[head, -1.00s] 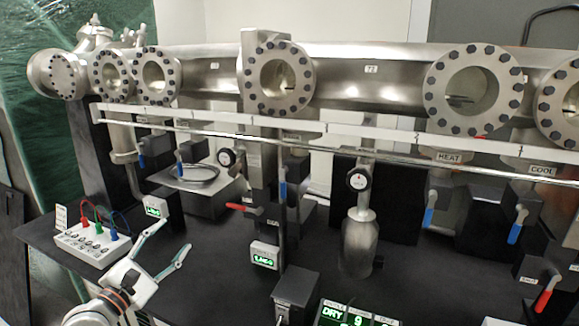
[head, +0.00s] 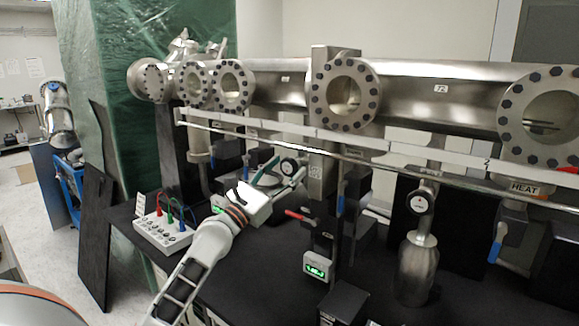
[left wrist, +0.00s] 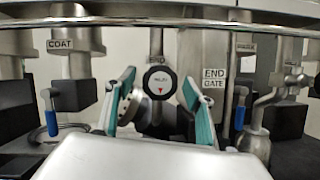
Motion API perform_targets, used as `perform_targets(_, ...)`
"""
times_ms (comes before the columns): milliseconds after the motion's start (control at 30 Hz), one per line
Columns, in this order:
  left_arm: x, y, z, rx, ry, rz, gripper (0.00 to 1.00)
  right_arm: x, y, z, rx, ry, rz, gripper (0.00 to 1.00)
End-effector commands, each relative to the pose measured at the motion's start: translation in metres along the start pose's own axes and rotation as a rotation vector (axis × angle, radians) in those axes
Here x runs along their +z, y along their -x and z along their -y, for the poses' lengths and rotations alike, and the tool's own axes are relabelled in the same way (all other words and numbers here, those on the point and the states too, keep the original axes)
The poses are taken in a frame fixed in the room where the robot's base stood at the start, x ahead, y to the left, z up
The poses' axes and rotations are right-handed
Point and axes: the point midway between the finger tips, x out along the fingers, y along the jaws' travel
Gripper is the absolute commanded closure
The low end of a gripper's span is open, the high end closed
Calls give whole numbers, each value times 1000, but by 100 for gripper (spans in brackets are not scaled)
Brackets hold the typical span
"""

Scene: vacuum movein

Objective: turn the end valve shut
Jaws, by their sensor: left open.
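My left gripper (head: 284,170) is open and empty, raised in front of the pipe rig at its left part. Its two teal-padded fingers also show in the left wrist view (left wrist: 157,98), spread apart. An "END GATE" label (left wrist: 214,78) is on the metal column just right of the knob. A round metal part (left wrist: 131,107) is partly hidden behind the left finger.
A long rail (head: 380,165) crosses above the gripper. A red lever (head: 300,215), a blue-handled lever (head: 341,204) and a green-lit display (head: 315,267) are to the right. A white box with coloured plugs (head: 165,235) stands left on the black bench. A similar knob (head: 419,203) is farther right.

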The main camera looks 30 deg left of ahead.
Motion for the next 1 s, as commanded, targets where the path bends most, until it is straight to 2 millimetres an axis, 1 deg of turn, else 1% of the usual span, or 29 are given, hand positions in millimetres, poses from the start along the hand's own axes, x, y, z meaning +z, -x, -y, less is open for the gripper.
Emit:
perform_targets(100,0,-10,0,-1,0,0,46,0,0,-2,4,-2,1,60)
perform_targets(200,0,-14,0,-1,0,-1,46,0,1,-2,6,-4,2,60)
perform_targets(467,0,-15,1,-1,-1,-1,46,0,1,-2,7,-7,3,60)
perform_targets(567,0,-15,1,-1,-1,-1,70,1,1,-2,6,-7,4,60)
perform_targets(600,0,-14,1,-1,-1,-1,80,1,1,-2,6,-7,4,60)
perform_targets(633,0,-14,1,-1,-1,-1,85,1,1,-2,6,-7,4,60)
perform_targets(1000,-1,-14,0,-15,-37,-1,85,2,-1,1,-1,-1,-1,60)
